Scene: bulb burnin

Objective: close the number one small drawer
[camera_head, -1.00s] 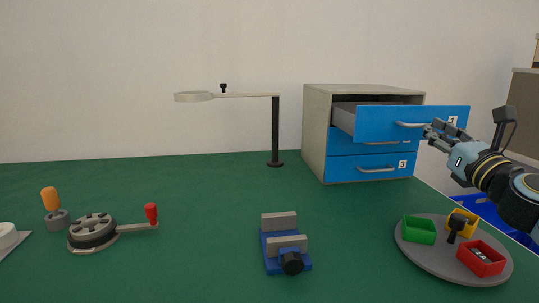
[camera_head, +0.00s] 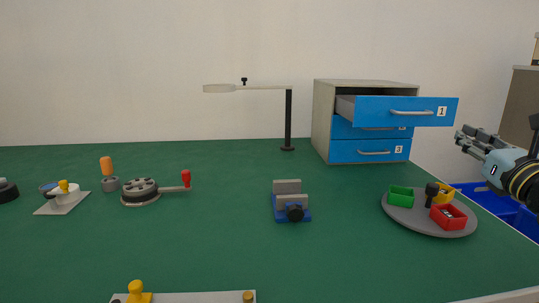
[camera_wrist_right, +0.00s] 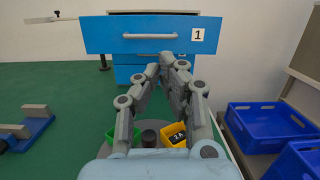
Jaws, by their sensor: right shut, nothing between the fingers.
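The small drawer cabinet (camera_head: 323,120) stands at the back right of the green table. Its top drawer, number one (camera_head: 376,110), has a blue front with a grey bar handle and is pulled out. The two drawers below, including the one marked 3 (camera_head: 345,151), are in. In the right wrist view the drawer one front (camera_wrist_right: 110,35) and its handle (camera_wrist_right: 150,36) are ahead of the fingers. My right gripper (camera_head: 459,138) is shut and empty, to the right of and apart from the drawer front; it also shows in the wrist view (camera_wrist_right: 167,62). My left gripper is not in view.
A round grey tray (camera_head: 400,215) with green, yellow and red bins sits in front of the cabinet. A blue vise (camera_head: 291,207), a lamp stand (camera_head: 288,120) and a crank device (camera_head: 141,192) stand leftward. Blue crates (camera_head: 485,198) are beyond the table's right edge.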

